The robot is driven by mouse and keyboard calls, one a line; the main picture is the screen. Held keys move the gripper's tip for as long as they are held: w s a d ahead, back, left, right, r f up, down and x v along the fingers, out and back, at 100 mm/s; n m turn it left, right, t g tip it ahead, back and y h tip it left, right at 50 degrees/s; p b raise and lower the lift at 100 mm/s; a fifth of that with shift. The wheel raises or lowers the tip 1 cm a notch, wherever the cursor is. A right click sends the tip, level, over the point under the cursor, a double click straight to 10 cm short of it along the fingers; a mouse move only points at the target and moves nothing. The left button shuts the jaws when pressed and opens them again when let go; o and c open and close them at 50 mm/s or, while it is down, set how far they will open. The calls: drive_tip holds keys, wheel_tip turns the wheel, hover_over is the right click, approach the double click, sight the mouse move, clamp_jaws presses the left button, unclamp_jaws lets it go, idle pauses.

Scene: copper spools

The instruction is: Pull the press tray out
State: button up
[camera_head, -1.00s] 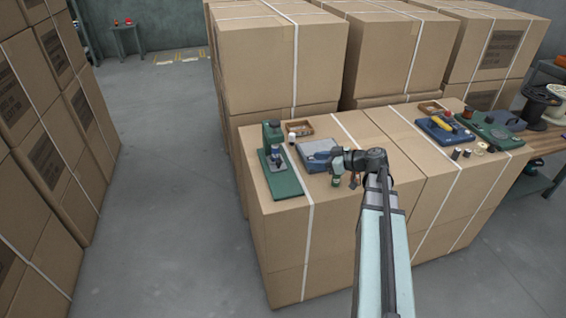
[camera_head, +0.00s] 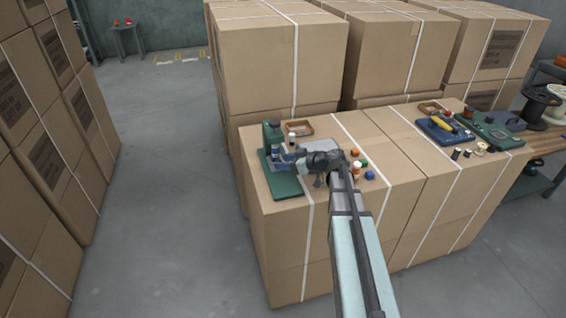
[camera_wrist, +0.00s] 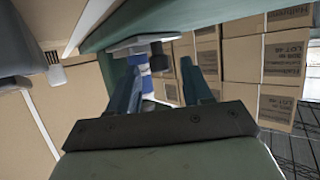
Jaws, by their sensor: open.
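The green press stands at the left end of the carton top, with an upright column (camera_head: 271,131) at the back and a flat base plate (camera_head: 288,188) in front. In the wrist view, a grey plate (camera_wrist: 142,43), possibly the tray, lies against the green surface (camera_wrist: 122,22). A blue and white part (camera_wrist: 146,80) shows between the fingers below it. My gripper (camera_head: 284,159) is over the press and also shows in the wrist view (camera_wrist: 163,82). It is open, with its fingers apart. My wrist hides part of the press in the head view; contact cannot be told.
A grey-blue box (camera_head: 318,146) and a brown tray (camera_head: 298,128) are close behind my wrist. Small spools and jars (camera_head: 364,164) are to its right. A blue tray (camera_head: 444,130) is farther right. Tall cartons (camera_head: 280,60) stand behind.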

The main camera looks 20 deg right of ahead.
drive_tip(key=shift+w+a+f, duration=0.25)
drive_tip(key=shift+w+a, duration=0.15)
clamp_jaws()
idle(0.4)
